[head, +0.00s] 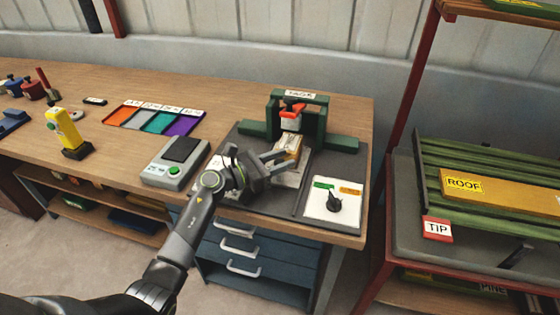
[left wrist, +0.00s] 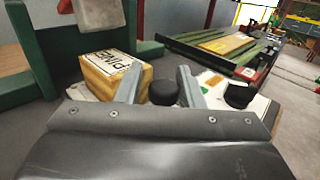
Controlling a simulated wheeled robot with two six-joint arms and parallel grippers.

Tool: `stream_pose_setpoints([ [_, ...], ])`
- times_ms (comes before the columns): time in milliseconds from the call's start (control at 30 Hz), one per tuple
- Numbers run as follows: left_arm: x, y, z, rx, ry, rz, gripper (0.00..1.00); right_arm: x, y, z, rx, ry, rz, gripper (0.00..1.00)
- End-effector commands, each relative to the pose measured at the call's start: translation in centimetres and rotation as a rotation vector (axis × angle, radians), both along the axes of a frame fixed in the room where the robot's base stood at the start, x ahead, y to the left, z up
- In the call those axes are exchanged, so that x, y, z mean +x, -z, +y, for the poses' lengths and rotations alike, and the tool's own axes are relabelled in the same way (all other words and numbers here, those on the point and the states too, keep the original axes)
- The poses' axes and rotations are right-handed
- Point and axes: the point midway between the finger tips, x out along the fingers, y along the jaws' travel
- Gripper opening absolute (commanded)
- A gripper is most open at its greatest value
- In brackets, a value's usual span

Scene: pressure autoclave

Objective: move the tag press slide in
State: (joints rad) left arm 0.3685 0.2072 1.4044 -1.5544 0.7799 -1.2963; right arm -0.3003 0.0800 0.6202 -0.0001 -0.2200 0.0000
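The tag press (head: 297,118) is a green frame with an orange-red head and a label reading "TAGS", on a dark grey base. In front of it a wooden block (head: 289,147) sits on the pale slide (head: 291,177); in the left wrist view the block (left wrist: 112,73) reads "PINE". My left gripper (head: 277,156) is at the front of the slide, beside the block. In the left wrist view its two fingers stand apart, with a black knob (left wrist: 164,92) between them. A clear gap shows on the knob's left; contact on its right cannot be told. My right gripper is not seen.
A white panel (head: 319,204) with a black dial and green and orange labels is right of the slide. A grey scale (head: 175,161), colored trays (head: 156,118) and a yellow device (head: 65,131) stand left. A red rack (head: 385,190) is at right.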

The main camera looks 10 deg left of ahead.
Motion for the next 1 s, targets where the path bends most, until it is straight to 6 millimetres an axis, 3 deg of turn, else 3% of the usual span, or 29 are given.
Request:
stream_pose_setpoints([
  [267,-0.1,0.2,0.1,0.001,0.000,0.002,0.34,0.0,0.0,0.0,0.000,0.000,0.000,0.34],
  [467,-1.3,0.4,1.5,0.003,-0.002,0.003,0.34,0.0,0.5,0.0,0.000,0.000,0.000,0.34],
  [1000,-9.4,0.5,10.0,0.006,0.000,0.003,0.34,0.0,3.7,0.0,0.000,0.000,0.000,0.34],
])
